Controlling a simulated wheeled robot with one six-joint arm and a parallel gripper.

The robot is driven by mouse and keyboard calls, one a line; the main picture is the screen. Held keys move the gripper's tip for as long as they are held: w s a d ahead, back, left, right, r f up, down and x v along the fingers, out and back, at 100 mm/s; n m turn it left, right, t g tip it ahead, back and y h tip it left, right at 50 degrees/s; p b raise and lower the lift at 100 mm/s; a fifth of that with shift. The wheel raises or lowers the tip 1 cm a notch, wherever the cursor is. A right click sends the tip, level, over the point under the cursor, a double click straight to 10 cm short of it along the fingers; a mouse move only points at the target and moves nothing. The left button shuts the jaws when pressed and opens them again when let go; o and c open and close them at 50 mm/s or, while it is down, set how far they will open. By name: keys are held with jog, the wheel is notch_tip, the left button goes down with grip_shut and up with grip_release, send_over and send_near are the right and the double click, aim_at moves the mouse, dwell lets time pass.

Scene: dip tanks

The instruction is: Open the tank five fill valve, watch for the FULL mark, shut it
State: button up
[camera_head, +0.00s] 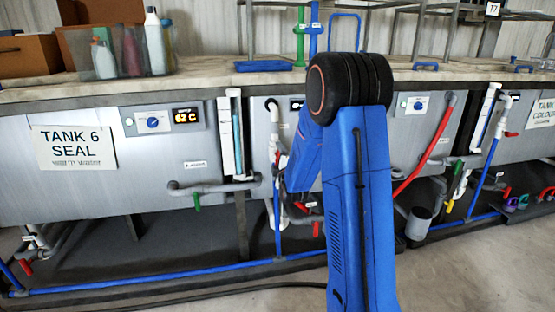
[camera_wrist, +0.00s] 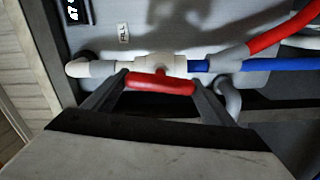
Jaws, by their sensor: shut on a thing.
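In the wrist view, a white valve (camera_wrist: 160,64) with a red handle (camera_wrist: 160,83) sits in a pipe, under a tag reading FILL (camera_wrist: 123,33). My gripper (camera_wrist: 158,86) is shut on the red handle, with a finger at each end. The handle lies nearly in line with the pipe in this picture. In the head view, my blue arm hides my gripper and much of the middle tank (camera_head: 262,140); no tank five sign shows. A sight gauge (camera_head: 485,117) stands to the right of the arm; its marks are too small to read.
The Tank 6 sign (camera_head: 75,147) is at the left, with another gauge (camera_head: 230,135) beside that tank. A red hose (camera_head: 428,148) and a blue pipe (camera_head: 170,276) run near the tanks. A bin of bottles (camera_head: 118,50) stands on the bench top. A hose lies on the floor.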

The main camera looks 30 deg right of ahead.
jog(key=shift+f+n, duration=0.1)
jog(key=shift+n, duration=0.8)
jog(key=o, duration=1)
jog(key=shift+o, duration=0.2)
